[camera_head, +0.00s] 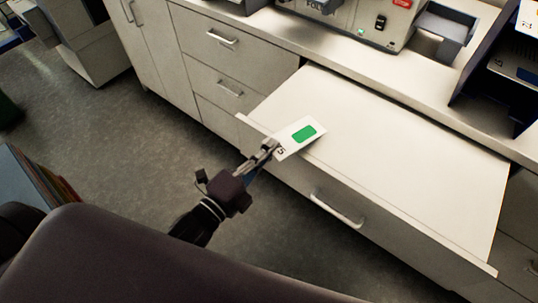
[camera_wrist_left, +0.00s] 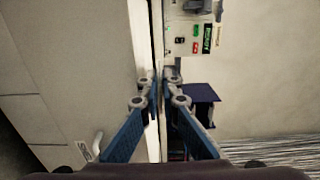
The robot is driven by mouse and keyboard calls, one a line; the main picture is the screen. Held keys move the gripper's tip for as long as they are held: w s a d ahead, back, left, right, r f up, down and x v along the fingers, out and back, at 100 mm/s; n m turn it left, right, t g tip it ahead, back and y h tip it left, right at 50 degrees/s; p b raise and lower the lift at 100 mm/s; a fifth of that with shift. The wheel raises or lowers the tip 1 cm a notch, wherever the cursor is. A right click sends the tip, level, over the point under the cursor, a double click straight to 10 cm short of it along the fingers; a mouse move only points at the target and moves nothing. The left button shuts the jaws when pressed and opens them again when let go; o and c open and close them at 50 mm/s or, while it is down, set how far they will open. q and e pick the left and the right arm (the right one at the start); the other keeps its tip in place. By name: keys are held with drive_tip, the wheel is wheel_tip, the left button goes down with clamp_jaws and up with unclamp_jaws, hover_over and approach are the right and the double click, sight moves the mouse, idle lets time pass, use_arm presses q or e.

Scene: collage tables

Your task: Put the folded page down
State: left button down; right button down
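The folded page (camera_head: 311,143) is a small white sheet with a green rectangle and a dark printed mark near the gripper. My left gripper (camera_head: 271,149) is shut on its near left end. The page sticks out over the front left part of the pulled-out white surface (camera_head: 400,165); I cannot tell whether it touches it. In the left wrist view the two fingertips (camera_wrist_left: 159,82) are close together, with a thin edge-on strip between them. My right gripper is in neither view.
A machine with partly readable lettering (camera_head: 345,22) stands on the counter behind, with a dark grey tray (camera_head: 446,32) beside it. The pulled-out surface is otherwise bare. Its front has a handle (camera_head: 337,209). Closed drawers (camera_head: 229,60) are to the left, above open floor.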

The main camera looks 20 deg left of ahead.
use_arm(q)
wheel_tip(320, 180, down, 3)
drive_tip(key=shift+r, duration=0.1)
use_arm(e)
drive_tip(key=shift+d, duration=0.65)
use_arm(q)
drive_tip(key=c, duration=2.2)
unclamp_jaws()
drive_tip(key=shift+o, duration=0.2)
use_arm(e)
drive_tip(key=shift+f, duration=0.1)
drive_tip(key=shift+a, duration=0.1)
